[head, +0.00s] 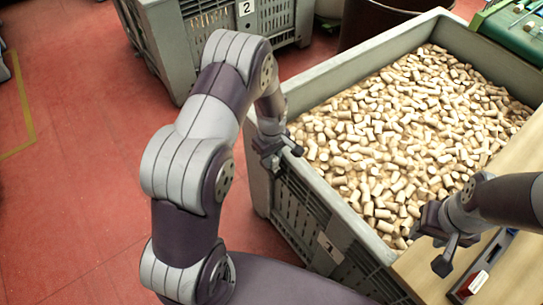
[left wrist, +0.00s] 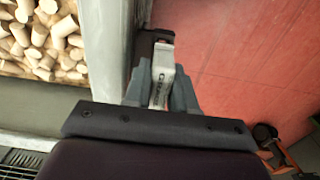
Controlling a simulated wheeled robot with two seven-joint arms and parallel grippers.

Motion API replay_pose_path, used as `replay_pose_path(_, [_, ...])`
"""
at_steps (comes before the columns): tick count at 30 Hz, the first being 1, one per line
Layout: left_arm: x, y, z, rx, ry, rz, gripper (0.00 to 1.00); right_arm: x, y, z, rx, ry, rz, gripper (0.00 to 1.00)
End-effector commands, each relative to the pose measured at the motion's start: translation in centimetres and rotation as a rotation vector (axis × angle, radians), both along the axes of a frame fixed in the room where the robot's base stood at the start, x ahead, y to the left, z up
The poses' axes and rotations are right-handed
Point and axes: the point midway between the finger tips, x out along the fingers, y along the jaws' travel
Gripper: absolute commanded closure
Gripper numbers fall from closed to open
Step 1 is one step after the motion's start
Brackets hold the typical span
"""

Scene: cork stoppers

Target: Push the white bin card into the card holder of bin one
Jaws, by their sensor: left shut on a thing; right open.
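Bin one (head: 262,190) is a grey crate full of corks, with a "1" plate (head: 330,247) on its slatted side. My left gripper (head: 276,155) is at its outer wall, just below the rim near the far-left corner. In the left wrist view, my left gripper (left wrist: 160,98) is shut on the white bin card (left wrist: 162,72), which bears dark lettering. The card's far end is at a dark piece (left wrist: 146,46) beside the bin wall, seemingly the card holder; I cannot tell how far in it is. My right gripper (head: 447,243) is open and empty.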

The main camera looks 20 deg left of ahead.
Motion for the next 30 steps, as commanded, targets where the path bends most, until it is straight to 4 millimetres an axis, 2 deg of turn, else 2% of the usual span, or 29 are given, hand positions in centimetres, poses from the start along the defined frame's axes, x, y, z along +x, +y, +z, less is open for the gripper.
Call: replay_pose_path(30, [0.0, 0.0, -1.6, 0.0, 0.0, 0.0, 1.0, 0.0, 0.0, -1.0, 0.0, 0.0, 0.0, 0.57])
